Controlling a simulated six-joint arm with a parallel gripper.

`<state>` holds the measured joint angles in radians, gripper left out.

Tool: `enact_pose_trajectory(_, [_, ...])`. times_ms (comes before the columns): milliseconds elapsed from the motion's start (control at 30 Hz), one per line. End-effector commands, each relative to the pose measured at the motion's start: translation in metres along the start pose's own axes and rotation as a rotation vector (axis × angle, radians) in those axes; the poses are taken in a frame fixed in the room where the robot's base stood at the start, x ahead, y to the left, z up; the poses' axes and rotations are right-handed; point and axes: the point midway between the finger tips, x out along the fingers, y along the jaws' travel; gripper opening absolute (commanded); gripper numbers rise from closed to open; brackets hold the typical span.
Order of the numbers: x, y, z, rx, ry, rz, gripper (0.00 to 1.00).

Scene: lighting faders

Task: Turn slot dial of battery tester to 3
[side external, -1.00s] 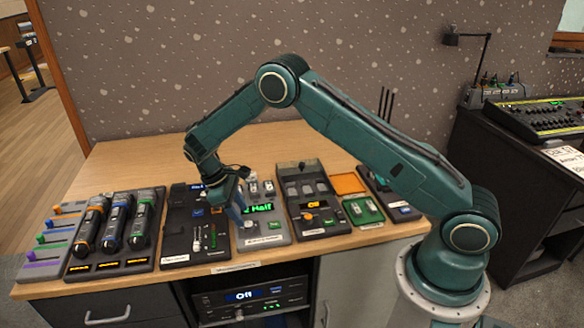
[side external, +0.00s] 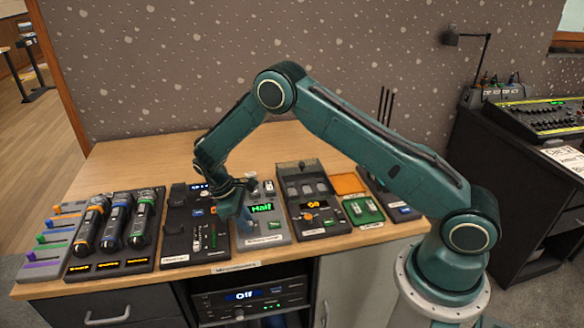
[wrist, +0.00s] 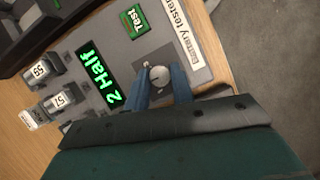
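The battery tester (side external: 272,225) is a grey panel at the table's front edge. Its lit green display (wrist: 112,78) reads "2 Half" in the wrist view. The slot dial (wrist: 159,76) is a small round light-grey knob between the display and the label strip. My gripper (wrist: 161,80) has its two blue fingers on either side of the dial, very near or touching it; I cannot tell if they press on it. In the side external view my gripper (side external: 244,226) points down at the tester's front left, hiding the dial.
A green Test button (wrist: 132,22) lies beside the dial. Upright batteries (wrist: 55,67) stand at the tester's far side. A dark fader panel (side external: 176,238) is close on the left, and a dark unit with an orange display (side external: 313,205) on the right. Bare table lies behind.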

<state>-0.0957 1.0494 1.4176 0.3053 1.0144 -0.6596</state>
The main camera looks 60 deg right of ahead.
Motion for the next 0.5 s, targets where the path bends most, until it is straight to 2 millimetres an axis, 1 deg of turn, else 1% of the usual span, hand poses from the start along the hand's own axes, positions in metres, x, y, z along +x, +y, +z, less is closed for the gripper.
enact_pose_trajectory(267, [-0.0002, 0.0004, 0.0000, 0.016, 0.000, -0.006, 0.01])
enact_pose_trajectory(500, [-0.0001, 0.0010, 0.0000, 0.086, 0.001, -0.035, 0.01])
